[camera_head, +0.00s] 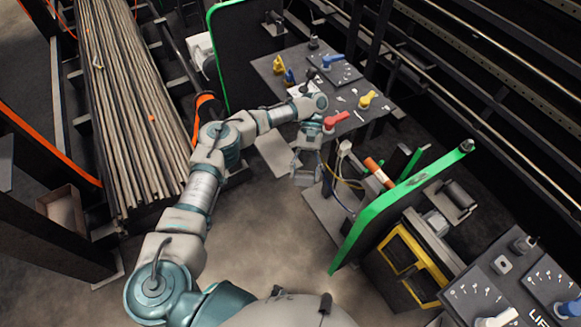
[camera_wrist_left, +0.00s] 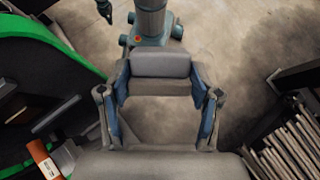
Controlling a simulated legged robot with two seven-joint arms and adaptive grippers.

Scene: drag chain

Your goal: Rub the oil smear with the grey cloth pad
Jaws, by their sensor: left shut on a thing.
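My left gripper (camera_head: 306,170) hangs over the gap in front of the dark control table, fingers pointing down. In the left wrist view its two blue-lined fingers (camera_wrist_left: 160,82) are closed on the sides of a grey block-like pad (camera_wrist_left: 160,64), which I take to be the grey cloth pad. The pad spans the space between the fingertips and is clear of the floor. In the head view the pad is small and hard to tell from the gripper. I cannot make out the oil smear in either view. My right gripper is out of view.
The control table (camera_head: 372,118) carries red, yellow and blue handles. A green-edged panel (camera_head: 400,200) and an orange cylinder (camera_head: 378,172) stand to the right of the gripper. A rack of long rods (camera_head: 125,110) lies at left. Bare floor (camera_head: 265,215) is open between them.

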